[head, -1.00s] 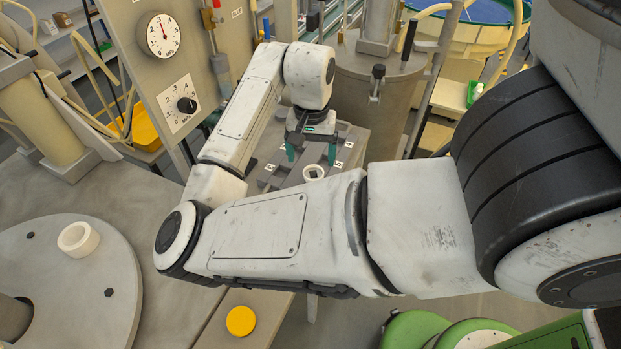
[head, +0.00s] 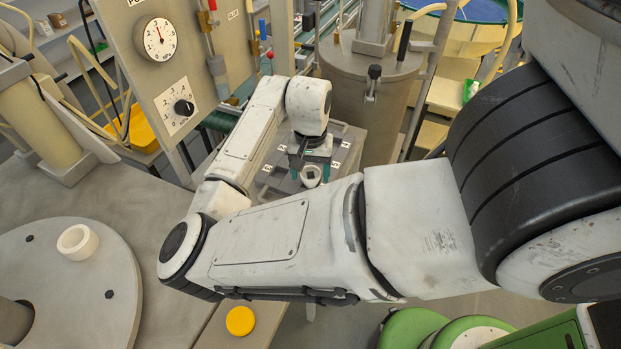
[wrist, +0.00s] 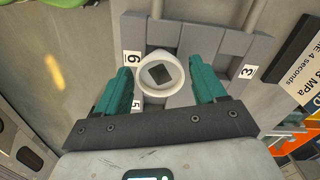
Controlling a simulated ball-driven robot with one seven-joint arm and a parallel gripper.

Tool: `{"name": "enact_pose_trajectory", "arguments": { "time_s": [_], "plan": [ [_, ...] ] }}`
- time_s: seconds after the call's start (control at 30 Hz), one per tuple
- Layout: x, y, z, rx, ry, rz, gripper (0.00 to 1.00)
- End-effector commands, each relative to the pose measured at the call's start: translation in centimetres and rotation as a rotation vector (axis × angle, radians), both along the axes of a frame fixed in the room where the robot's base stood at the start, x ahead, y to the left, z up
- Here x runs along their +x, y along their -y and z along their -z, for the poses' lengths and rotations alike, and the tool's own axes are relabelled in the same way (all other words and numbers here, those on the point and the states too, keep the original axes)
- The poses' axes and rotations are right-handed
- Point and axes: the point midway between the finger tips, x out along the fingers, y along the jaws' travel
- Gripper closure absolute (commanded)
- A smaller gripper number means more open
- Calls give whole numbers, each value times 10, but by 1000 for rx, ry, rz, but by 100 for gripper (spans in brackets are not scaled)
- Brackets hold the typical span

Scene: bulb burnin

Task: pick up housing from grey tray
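The housing (wrist: 175,77) is a short white ring with a dark square opening. It sits in the grey tray (wrist: 222,42), between blocks with number labels. In the head view the housing (head: 311,178) shows just below my gripper, partly hidden by it. My gripper (wrist: 164,76) is open, with a green finger on each side of the housing. In the wrist view gaps show between both fingers and the housing, wider on the right. The gripper (head: 309,170) points down over the tray in the head view.
Another white ring (head: 77,241) stands on a round grey plate at left. A yellow disc (head: 240,320) lies on the bench's front edge. A gauge panel (head: 150,60) rises left of my arm, and a grey cylindrical vessel (head: 372,90) stands behind the tray.

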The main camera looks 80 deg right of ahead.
Motion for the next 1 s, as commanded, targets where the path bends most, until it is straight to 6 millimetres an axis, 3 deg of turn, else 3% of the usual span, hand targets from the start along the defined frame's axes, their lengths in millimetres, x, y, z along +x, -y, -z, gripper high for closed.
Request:
{"name": "enact_pose_trajectory", "arguments": {
  "time_s": [0.43, 0.77, 1.0],
  "plan": [
    [0, 0, 0, 0, 0, 0, 74],
    [0, 0, -3, 0, 1, 0, 75],
    [0, 1, -25, -3, 1, 1, 75]
  ]
}}
